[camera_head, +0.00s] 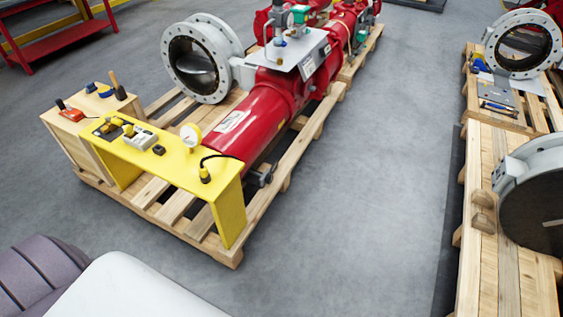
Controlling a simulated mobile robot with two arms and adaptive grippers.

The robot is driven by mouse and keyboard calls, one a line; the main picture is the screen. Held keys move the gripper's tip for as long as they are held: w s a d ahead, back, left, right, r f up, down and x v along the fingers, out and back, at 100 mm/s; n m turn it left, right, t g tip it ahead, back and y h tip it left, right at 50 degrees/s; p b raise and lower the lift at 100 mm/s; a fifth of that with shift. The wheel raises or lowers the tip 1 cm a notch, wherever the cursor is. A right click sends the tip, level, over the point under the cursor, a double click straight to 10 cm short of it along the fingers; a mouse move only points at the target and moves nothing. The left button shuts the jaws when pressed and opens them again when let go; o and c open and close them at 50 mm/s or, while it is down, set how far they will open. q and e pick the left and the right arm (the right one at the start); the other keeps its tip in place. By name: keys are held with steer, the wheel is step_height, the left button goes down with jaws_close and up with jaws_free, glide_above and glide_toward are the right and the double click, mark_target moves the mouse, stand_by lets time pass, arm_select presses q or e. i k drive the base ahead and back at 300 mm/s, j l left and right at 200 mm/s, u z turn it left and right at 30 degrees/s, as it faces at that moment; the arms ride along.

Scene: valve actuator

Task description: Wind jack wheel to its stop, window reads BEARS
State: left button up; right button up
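A red valve actuator (268,112) lies on a wooden pallet (265,205) left of centre. A grey flanged valve body (228,50) is attached at its left side. A dark fitting (261,178) sticks out near the cylinder's near end, partly behind the yellow bench. I cannot make out a jack wheel for certain, nor a window reading BEARS. A grey plate (290,52) with small green and grey fittings sits on top of the actuator. Neither of my grippers is in view.
A yellow bench (170,168) with a round gauge (190,134) and small tools stands at the pallet's near end, beside a wooden box (72,140). Grey floor (375,170) is clear between it and the right-hand pallets, which bear flanged valves (540,165). A red rack (60,40) stands far left.

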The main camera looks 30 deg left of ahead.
mark_target(269, 178)
steer(key=i+l, duration=0.1)
steer(key=i, duration=1.8)
steer(key=i+u, duration=0.4)
steer(key=i+l+u, duration=0.15)
steer(key=u, duration=0.25)
steer(key=i+l+u, duration=0.25)
steer(key=i+u, duration=0.15)
